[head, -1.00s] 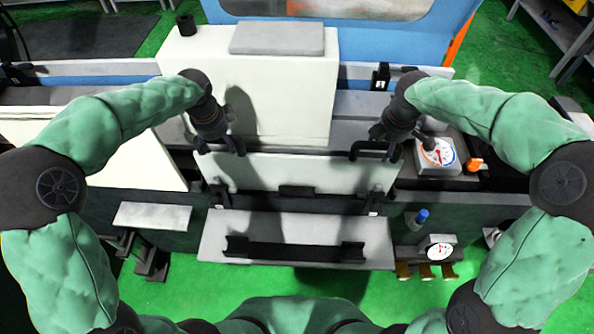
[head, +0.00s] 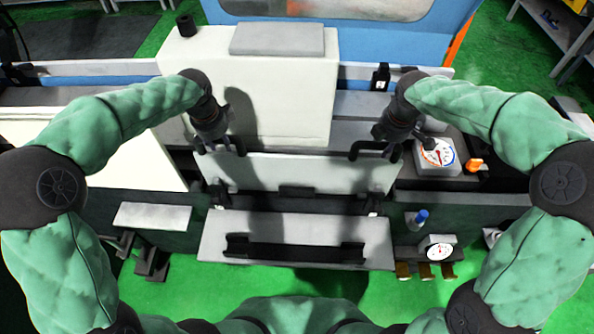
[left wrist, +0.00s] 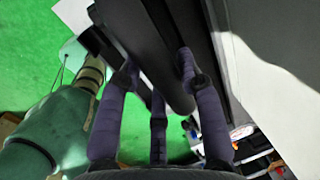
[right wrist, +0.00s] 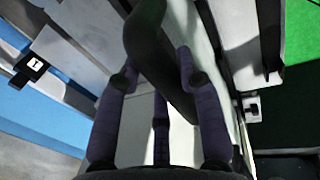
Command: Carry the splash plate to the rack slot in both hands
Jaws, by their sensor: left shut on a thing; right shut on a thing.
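The splash plate (head: 300,173) is a wide, pale panel hanging between my two grippers, in front of the white housing. My left gripper (head: 219,147) is shut on its left end at a dark bar-like grip. My right gripper (head: 375,149) is shut on its right end in the same way. In each wrist view, the fingers of my left gripper (left wrist: 158,68) and my right gripper (right wrist: 158,78) close around a dark bar. A black rack slot (head: 294,251) with raised ends lies on a grey shelf (head: 213,236), nearer to me and below the plate.
The white housing (head: 270,100) stands close behind the plate. A dial gauge (head: 437,155) with an orange part is to the right. A small gauge (head: 440,250) and a blue-capped item (head: 420,217) are right of the shelf. A grey plate (head: 152,216) lies left.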

